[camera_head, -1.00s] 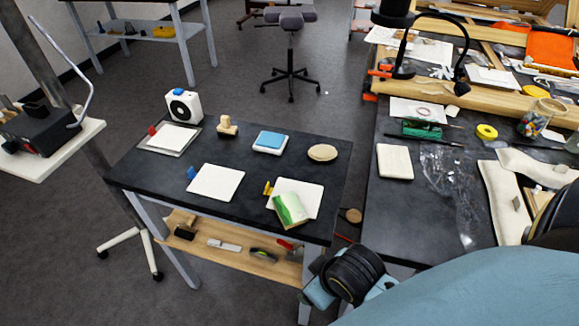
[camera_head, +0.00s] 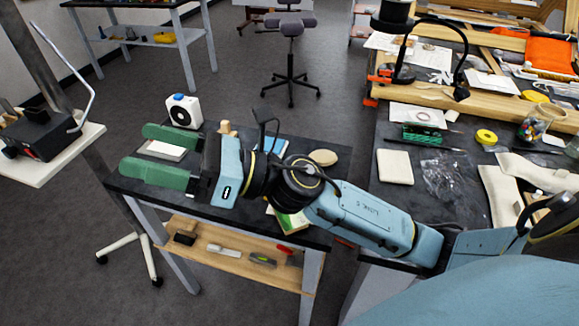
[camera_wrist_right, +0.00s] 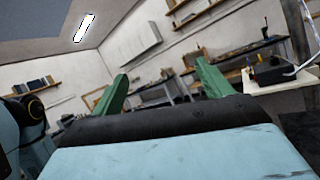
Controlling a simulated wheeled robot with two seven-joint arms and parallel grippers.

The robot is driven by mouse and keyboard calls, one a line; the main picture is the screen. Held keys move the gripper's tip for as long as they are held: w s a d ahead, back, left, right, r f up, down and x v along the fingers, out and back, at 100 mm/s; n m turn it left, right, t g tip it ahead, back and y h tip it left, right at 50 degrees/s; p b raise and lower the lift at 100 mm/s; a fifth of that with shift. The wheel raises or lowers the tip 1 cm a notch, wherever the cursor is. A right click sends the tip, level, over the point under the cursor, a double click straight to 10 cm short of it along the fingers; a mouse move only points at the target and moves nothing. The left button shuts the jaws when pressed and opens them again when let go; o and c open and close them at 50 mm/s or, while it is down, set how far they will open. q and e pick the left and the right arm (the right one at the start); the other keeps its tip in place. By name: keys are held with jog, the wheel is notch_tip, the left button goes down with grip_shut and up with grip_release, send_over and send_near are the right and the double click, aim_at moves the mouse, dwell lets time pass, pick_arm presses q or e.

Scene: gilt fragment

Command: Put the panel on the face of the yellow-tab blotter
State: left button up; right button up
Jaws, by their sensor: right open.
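The panel (camera_head: 292,222), a slab with a green and white painted face, shows only in part below my right arm, near the front edge of the dark table. The yellow-tab blotter and its tab are hidden behind that arm, so the panel's contact with it cannot be told now. My right gripper (camera_head: 134,149) is open and empty, its green fingers spread over the left part of the table. Both fingers also show in the right wrist view (camera_wrist_right: 163,74), with nothing between them. A white blotter (camera_head: 165,149) shows beyond and between the fingers. My left gripper is out of view.
A white device with a black dial (camera_head: 184,111) stands at the table's back left. A round tan disc (camera_head: 323,157) lies at the right. The lower shelf (camera_head: 235,260) holds tools. A cluttered bench stands at right, with a pale square pad (camera_head: 395,166).

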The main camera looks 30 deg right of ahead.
jog(key=s+a+f+n+g+h, duration=0.25)
jog(key=f+n+g, duration=0.25)
jog(key=n+g, duration=0.6)
jog(key=n+h, duration=1.4)
jog(key=h, duration=0.4)
send_over(290, 213)
notch_tip(290, 213, down, 11)
jog(key=shift+f, duration=0.2)
jog(key=shift+f, duration=0.1)
notch_tip(290, 213, down, 13)
jog(key=shift+f, duration=0.1)
